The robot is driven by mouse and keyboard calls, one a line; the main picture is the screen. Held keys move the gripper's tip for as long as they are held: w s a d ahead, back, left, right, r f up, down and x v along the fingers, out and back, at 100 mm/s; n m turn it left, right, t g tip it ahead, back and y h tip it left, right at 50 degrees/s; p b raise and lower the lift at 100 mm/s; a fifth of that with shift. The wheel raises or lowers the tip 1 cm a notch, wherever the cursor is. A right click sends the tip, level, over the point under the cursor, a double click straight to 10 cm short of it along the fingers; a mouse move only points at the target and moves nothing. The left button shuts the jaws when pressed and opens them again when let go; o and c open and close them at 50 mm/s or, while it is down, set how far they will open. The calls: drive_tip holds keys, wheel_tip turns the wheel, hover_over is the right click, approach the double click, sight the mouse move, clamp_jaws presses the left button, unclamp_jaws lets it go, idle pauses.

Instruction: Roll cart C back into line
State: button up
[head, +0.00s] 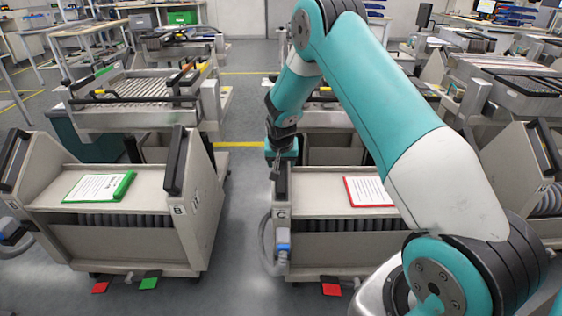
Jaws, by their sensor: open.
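A beige feeder cart (345,243) stands in the middle of the head view, partly hidden behind my arm. It bears a red-framed card (368,191). My gripper (274,172) is open and points down at the cart's left handle. I cannot tell whether the fingers are around the handle or beside it.
Cart B (130,245) with a green-framed card (100,187) stands to the left, across a gap of bare floor (235,220). Red (101,286) and green (149,283) pedals show under it. A red pedal (331,289) shows under the middle cart. Another cart (520,180) stands at right.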

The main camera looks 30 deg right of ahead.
clamp_jaws()
drive_tip(key=shift+w+d+r, duration=0.1)
drive_tip(key=shift+w+d, duration=0.55)
drive_tip(key=shift+w, duration=0.3)
unclamp_jaws()
drive_tip(key=shift+s+a, duration=0.1)
drive_tip(key=p+v, duration=0.1)
drive_tip(key=v, duration=1.6)
drive_tip(key=shift+r, duration=0.2)
drive_tip(key=shift+p, duration=0.3)
